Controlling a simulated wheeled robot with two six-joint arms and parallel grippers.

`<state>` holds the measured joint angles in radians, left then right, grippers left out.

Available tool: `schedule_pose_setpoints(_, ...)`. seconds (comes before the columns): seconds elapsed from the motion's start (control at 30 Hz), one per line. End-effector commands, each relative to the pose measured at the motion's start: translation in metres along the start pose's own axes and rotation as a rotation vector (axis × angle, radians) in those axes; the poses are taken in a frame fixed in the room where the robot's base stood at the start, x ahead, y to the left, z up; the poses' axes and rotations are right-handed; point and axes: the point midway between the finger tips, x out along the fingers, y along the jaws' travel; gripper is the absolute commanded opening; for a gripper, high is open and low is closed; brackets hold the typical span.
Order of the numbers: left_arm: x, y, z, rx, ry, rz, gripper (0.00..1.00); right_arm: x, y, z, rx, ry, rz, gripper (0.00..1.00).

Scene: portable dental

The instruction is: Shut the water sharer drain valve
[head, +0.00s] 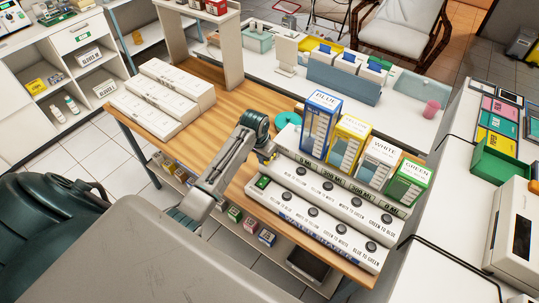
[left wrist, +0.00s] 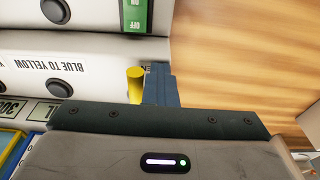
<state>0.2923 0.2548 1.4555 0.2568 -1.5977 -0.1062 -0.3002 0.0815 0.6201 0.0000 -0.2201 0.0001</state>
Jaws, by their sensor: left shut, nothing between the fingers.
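The water sharer (head: 320,206) is a white stepped unit on the wooden table, with black buttons, number displays and blue, yellow, white and green tanks. My left gripper (head: 268,156) is at its left end, beside the display step. In the left wrist view my shut, empty fingers (left wrist: 160,85) are close beside a short yellow knob or handle (left wrist: 135,86) on the sharer's end, probably the drain valve. I cannot tell whether they touch. A green switch marked OFF (left wrist: 136,15) sits on the lower step. My right gripper is not in view.
A long white stepped block (head: 160,98) lies on the left of the wooden table (head: 228,110). A teal round object (head: 287,119) lies behind my left gripper. Bare wood lies left of the sharer. Small boxes stand on the shelf below.

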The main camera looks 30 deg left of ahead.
Motion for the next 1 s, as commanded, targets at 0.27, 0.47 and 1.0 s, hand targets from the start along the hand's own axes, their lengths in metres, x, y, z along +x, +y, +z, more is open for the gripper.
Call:
schedule_pose_setpoints(0.27, 0.007, 0.007, 0.005, 0.0, -0.014, 0.017, 0.0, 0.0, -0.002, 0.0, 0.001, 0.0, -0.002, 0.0)
schedule_pose_setpoints(0.47, 0.007, 0.013, 0.007, 0.0, -0.015, 0.021, 0.0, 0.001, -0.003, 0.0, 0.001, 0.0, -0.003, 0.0)
schedule_pose_setpoints(1.0, 0.008, 0.019, 0.009, -0.001, -0.017, 0.019, 0.0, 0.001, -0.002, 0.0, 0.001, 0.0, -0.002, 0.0)
